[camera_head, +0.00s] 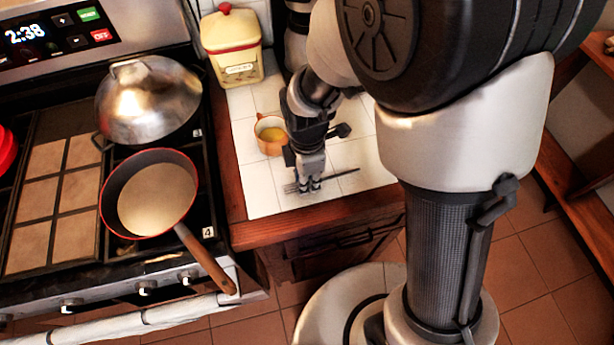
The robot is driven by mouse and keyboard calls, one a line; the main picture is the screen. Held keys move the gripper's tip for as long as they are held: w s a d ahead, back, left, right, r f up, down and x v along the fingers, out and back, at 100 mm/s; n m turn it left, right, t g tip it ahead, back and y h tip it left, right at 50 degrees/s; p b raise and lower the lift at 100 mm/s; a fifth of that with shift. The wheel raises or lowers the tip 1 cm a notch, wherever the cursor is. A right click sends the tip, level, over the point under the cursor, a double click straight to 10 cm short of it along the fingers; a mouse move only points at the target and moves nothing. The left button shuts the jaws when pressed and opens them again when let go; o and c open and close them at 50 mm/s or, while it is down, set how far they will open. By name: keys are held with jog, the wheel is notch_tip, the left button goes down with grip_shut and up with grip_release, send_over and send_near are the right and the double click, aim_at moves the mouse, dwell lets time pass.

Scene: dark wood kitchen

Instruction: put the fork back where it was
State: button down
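A thin dark utensil, which looks like the fork (346,173), lies across the white tiled counter (262,200) near its front edge. The fingers hide part of the fork. They look close together, but whether they are closed on it cannot be made out.
An orange cup (270,146) with yellow contents stands just left of my gripper. A yellow canister (233,52) is at the back. On the stove at left are a red-rimmed pan (155,195) and a domed metal lid (150,98).

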jog(key=shift+f, duration=0.3)
jog(key=c, duration=1.3)
grip_release()
jog(key=shift+c, duration=0.2)
notch_tip(320, 180, up, 12)
jog(key=s+d+r+m+t, duration=0.2)
jog(key=s+d+r+m, duration=0.3)
jog(key=m, duration=0.5)
jog(key=s+d+r+m+t, duration=0.2)
jog(key=s+d+r+m, duration=0.3)
jog(key=s+d+m, duration=0.2)
jog(key=d+m, duration=0.2)
jog(key=m, duration=0.2)
jog(key=shift+s+d+r+t, duration=0.25)
jog(key=shift+s+r+t, duration=0.05)
jog(key=shift+r, duration=0.05)
